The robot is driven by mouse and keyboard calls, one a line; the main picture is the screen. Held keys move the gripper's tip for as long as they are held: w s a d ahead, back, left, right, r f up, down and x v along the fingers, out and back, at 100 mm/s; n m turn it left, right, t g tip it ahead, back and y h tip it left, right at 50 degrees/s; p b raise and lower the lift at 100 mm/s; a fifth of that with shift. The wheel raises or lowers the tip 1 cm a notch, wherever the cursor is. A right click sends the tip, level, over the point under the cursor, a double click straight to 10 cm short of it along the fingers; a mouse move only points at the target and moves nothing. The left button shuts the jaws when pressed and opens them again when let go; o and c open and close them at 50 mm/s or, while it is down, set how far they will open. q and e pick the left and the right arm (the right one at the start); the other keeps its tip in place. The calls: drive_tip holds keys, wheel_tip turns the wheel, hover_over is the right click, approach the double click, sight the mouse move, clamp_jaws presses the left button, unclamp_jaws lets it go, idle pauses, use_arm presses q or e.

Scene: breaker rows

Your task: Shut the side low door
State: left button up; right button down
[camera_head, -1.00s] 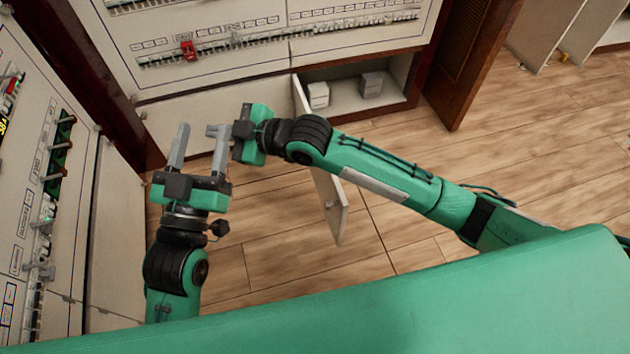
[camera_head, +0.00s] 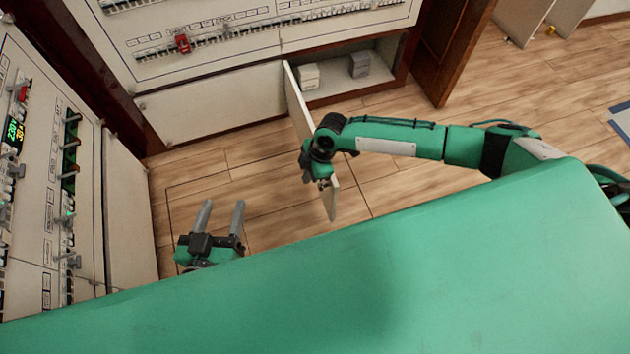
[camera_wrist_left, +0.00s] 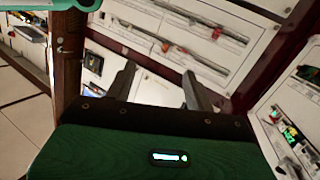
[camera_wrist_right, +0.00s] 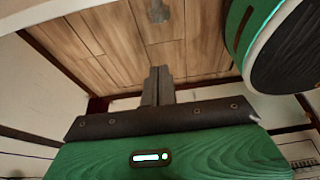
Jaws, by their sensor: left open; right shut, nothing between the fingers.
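A white low door (camera_head: 297,104) stands swung out from the low compartment of the back cabinet, its free end toward me. My right gripper (camera_head: 310,163) is at the door's outer half and covers part of it. Its fingers are mostly hidden in the head view; the right wrist view shows them shut together and empty (camera_wrist_right: 158,82). I cannot tell whether it touches the door. My left gripper (camera_head: 222,212) is open and empty over the floor, left of the door and apart from it. It also shows open in the left wrist view (camera_wrist_left: 158,85).
The open compartment (camera_head: 335,88) holds two small pale boxes. A closed low panel (camera_head: 215,105) lies left of it. A breaker cabinet (camera_head: 35,165) stands along the left. A brown wooden door (camera_head: 450,50) stands open at the right. The floor (camera_head: 240,160) between is clear.

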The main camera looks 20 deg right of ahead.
use_arm(q)
wheel_tip(320, 180, up, 10)
drive_tip(key=w+a+t+b, duration=0.2)
drive_tip(key=t, duration=0.4)
drive_tip(key=shift+w+a, duration=0.35)
drive_tip(key=shift+w, duration=0.05)
use_arm(e)
drive_tip(key=shift+d+f, duration=0.35)
drive_tip(key=shift+f, duration=0.5)
drive_tip(key=shift+d+f, duration=0.4)
drive_tip(key=shift+f, duration=0.45)
drive_tip(key=shift+d+f, duration=0.35)
drive_tip(key=shift+f, duration=0.5)
use_arm(q)
drive_tip(key=shift+r, duration=0.1)
